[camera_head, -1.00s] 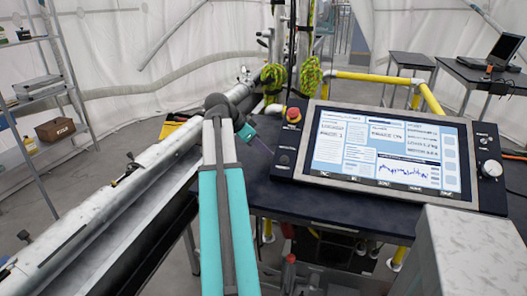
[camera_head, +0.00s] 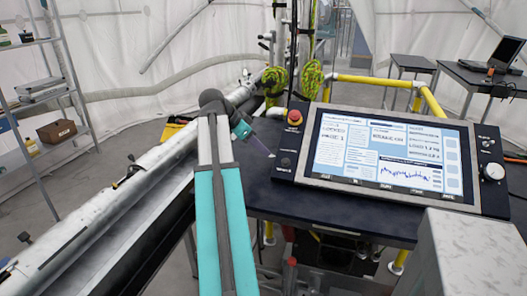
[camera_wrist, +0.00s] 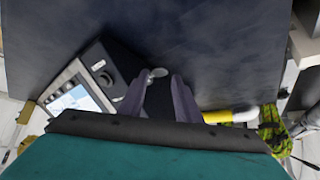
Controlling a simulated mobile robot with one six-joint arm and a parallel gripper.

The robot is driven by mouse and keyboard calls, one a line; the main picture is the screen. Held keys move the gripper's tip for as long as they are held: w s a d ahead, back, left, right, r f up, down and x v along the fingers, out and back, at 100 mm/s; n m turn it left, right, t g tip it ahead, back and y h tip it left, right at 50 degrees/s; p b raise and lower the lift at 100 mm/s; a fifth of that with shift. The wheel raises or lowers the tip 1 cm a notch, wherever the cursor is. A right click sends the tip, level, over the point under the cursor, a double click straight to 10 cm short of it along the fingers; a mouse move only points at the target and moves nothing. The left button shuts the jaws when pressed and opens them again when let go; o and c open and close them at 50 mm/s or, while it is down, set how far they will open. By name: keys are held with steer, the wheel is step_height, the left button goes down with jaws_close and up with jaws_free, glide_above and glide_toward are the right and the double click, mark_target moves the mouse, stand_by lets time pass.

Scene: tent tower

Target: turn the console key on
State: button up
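The console (camera_head: 390,160) has a lit screen and stands tilted on the dark table. Its left panel carries a red button (camera_head: 294,115) and a small round dark fitting (camera_head: 285,161). My gripper (camera_head: 269,152) points down towards the table just left of this panel. In the wrist view its two purple-grey fingers (camera_wrist: 158,76) are spread, with a gap between them. A small silvery rounded piece (camera_wrist: 158,72), perhaps the key, shows between the fingertips; I cannot tell whether the fingers touch it. The panel's corner (camera_wrist: 118,62) lies left of the fingers.
A yellow rail (camera_head: 375,78) runs behind the console. A long grey metal beam (camera_head: 120,205) lies left of my arm. A grey box-like block (camera_head: 475,250) stands at the front right. The table (camera_head: 300,215) is bare left and front of the console.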

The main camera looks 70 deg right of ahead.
steer(key=v, duration=1.1)
steer(key=shift+b, duration=0.45)
